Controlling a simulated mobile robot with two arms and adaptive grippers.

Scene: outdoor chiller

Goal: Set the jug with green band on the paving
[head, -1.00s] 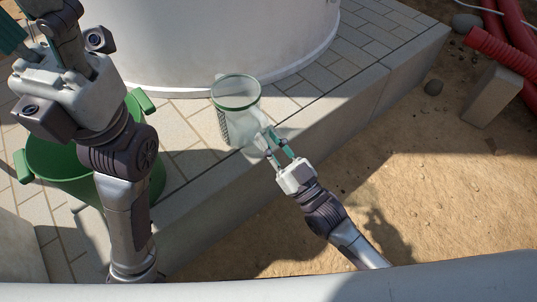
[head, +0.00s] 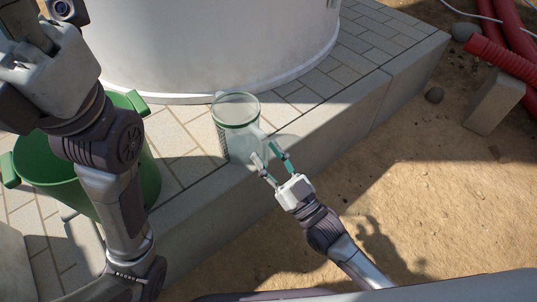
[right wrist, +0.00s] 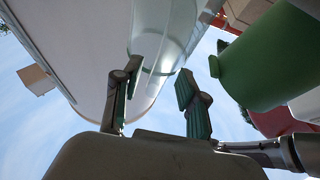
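The jug with green band (head: 240,130) is clear, with a green ring at its rim. It looks upright at the front edge of the pale paving (head: 185,172); I cannot see clearly whether its base touches. My right gripper (head: 264,150) is at the jug's near right side, by its handle, with its fingers spread. The right wrist view shows a gap between the fingers (right wrist: 160,70), with the jug (right wrist: 165,30) just beyond.
A large white cylinder (head: 210,50) stands behind the jug. A green tub (head: 50,165) is on the paving at left, partly behind my left arm. The paving drops to sandy ground (head: 400,190). Red hoses (head: 505,60) and a block (head: 494,103) lie at right.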

